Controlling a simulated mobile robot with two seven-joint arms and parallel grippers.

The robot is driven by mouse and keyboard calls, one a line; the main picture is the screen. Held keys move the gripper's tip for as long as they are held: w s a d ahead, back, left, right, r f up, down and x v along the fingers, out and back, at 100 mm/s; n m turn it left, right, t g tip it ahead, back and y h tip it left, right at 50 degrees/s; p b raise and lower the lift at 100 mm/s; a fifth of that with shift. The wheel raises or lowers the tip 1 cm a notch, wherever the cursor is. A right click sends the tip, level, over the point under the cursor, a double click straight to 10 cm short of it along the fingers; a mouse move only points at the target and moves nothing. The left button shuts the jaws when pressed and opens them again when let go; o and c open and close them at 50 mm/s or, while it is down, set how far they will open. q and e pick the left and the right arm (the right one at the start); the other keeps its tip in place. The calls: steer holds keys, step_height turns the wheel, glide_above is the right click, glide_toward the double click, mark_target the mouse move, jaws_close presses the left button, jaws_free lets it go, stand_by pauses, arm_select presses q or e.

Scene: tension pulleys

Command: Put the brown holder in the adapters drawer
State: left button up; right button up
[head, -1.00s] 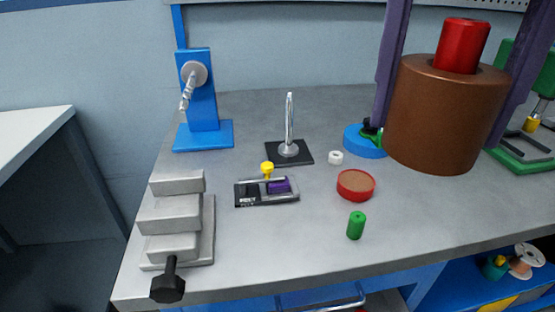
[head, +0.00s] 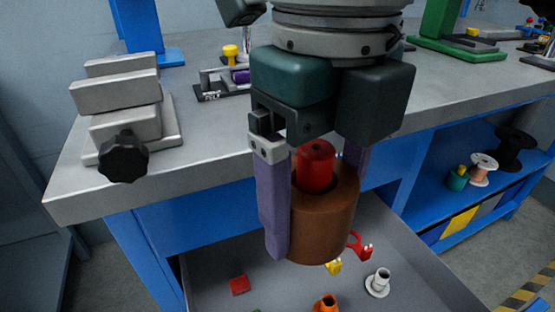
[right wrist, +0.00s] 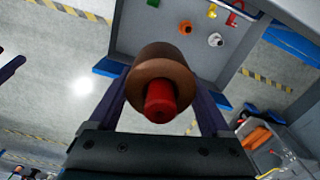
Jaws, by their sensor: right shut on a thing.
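The brown holder (head: 327,222) is a thick brown cylinder with a red cylinder (head: 315,166) standing in its top. My right gripper (head: 318,210) is shut on the brown holder, with one purple finger on each side. The holder hangs upright over the open grey drawer (head: 210,260) below the bench top. In the right wrist view the holder (right wrist: 162,70) sits between the fingers, with the drawer (right wrist: 235,60) beyond it. The drawer holds small coloured parts, among them a white fitting (head: 378,282), an orange one (head: 326,303) and a red piece (head: 239,285). My left gripper is not in view.
The grey bench top (head: 200,150) ends just behind the drawer. A stepped metal block with a black knob (head: 124,157) stands at its left corner. A blue shelf (head: 440,185) with spools (head: 483,168) is to the right of the drawer.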

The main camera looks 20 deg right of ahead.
steer(key=s+a+f+m+b, duration=0.1)
steer(key=f+m+b, duration=0.4)
steer(key=f, duration=0.5)
steer(key=s+a+f+m+b, duration=0.1)
steer(key=f+m+b, duration=0.5)
steer(key=f, duration=0.5)
steer(key=s+a+f+m+b, duration=0.1)
steer(key=f+m+b, duration=0.4)
steer(key=f, duration=0.6)
steer(key=shift+s+a+m+b, duration=0.1)
steer(key=shift+a+m+b, duration=0.3)
steer(key=shift+m, duration=0.5)
step_height(320, 180, down, 4)
steer(key=shift+r+b, duration=0.25)
steer(key=shift+b, duration=0.65)
steer(key=shift+f, duration=0.25)
steer(key=shift+f, duration=0.15)
steer(key=o, duration=1.4)
